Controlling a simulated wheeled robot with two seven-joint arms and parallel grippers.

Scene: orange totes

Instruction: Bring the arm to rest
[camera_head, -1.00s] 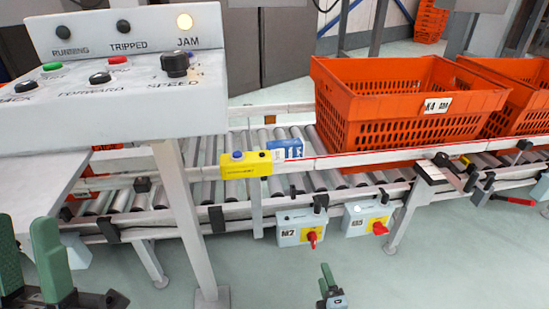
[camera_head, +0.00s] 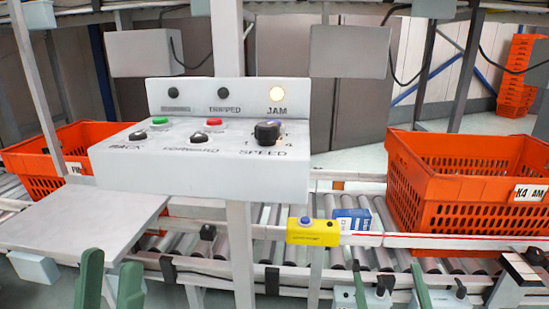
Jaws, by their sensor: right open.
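My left gripper (camera_head: 110,287) shows at the bottom left, below the control box. Its two green fingers point up with a gap between them, and nothing is held. My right gripper (camera_head: 391,288) shows at the bottom, right of centre, in front of the conveyor's lower rail. Its green fingers are wide apart and nothing is held. Most of both arms lies below the picture.
A control box (camera_head: 200,178) on a post has its JAM lamp lit. An orange tote (camera_head: 455,205) and a blue box (camera_head: 352,219) stand on the roller conveyor (camera_head: 285,268). Another tote (camera_head: 35,175) is at the left. A grey shelf (camera_head: 85,215) juts forward.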

